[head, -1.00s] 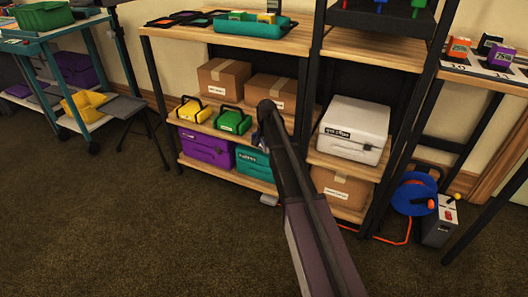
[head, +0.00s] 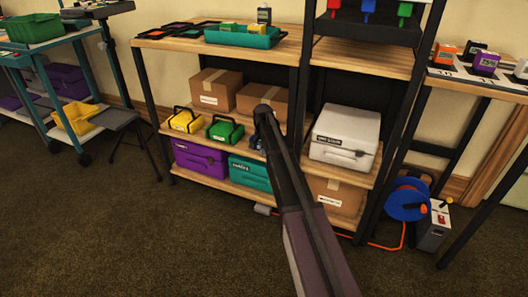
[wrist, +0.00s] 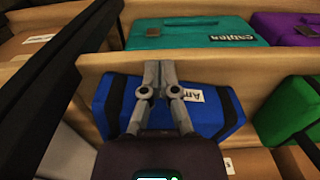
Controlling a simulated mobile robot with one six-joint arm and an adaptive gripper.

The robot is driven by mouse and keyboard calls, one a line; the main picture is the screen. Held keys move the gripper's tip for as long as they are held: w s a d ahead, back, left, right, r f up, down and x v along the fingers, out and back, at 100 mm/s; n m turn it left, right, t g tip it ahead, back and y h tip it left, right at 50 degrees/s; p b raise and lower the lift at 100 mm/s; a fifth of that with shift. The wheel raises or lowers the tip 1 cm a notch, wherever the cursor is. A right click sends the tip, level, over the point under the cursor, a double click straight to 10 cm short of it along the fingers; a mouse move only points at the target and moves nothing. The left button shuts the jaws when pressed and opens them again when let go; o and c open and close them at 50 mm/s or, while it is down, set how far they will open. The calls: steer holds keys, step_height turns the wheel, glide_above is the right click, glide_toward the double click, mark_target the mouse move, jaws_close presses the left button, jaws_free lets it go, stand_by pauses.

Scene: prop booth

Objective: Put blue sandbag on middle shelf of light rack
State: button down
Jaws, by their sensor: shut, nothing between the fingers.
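The blue sandbag (wrist: 205,108), with dark straps and a white label, lies on the middle shelf (wrist: 255,78) of the light rack, beside the green sandbag (wrist: 290,110). In the head view my arm hides most of the blue sandbag. My gripper (wrist: 158,66) is shut and empty. Its fingers show in front of the blue sandbag in the wrist view, and I cannot tell whether they touch it. The green sandbag also shows in the head view (head: 224,131).
A yellow sandbag (head: 186,121) stands left of the green one. Cardboard boxes (head: 215,90) sit behind. Below are a purple case (head: 200,159) and a teal case (head: 250,173). A white case (head: 345,138) is right of a rack post. The floor in front is clear.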

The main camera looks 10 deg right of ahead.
step_height(320, 180, up, 10)
steer(key=s+a+p, duration=0.1)
steer(key=s+p, duration=0.1)
steer(key=p, duration=0.8)
steer(key=shift+a, duration=0.3)
stand_by(0.3)
steer(key=s+a+n, duration=0.3)
steer(key=s+n, duration=0.4)
steer(key=s, duration=2.7)
step_height(320, 180, up, 38)
steer(key=w+p, duration=0.1)
steer(key=p, duration=3.6)
steer(key=shift+f+p, duration=0.15)
steer(key=shift+p, duration=0.25)
